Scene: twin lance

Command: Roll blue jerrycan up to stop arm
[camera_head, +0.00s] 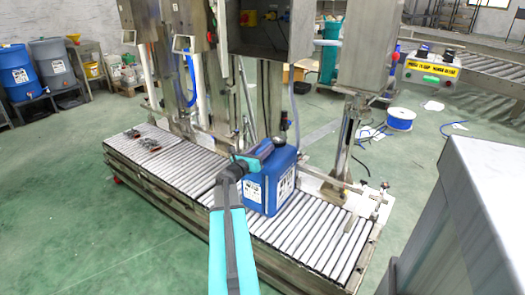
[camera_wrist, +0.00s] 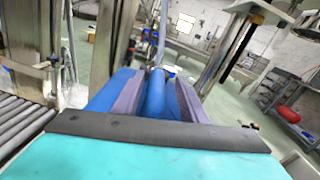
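The blue jerrycan (camera_head: 284,165) stands upright on the roller conveyor (camera_head: 310,240), with white labels on its sides. My gripper (camera_head: 251,160) is at the top of the jerrycan. In the wrist view, the two grey fingers of my gripper (camera_wrist: 156,96) lie close along both sides of the jerrycan's blue handle (camera_wrist: 155,93) and look shut on it. What looks like the stop arm (camera_head: 335,182) is a thin metal bar by the post to the right of the jerrycan. A stretch of rollers lies between them. The jerrycan's lower body is hidden in the wrist view.
Steel filling-machine columns and boxes (camera_head: 268,35) stand behind the jerrycan. A metal post (camera_head: 345,135) rises at the conveyor's far right side. Small dark parts (camera_head: 148,143) lie on the left rollers. A grey cabinet (camera_head: 470,220) fills the right foreground. Green floor is clear at left.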

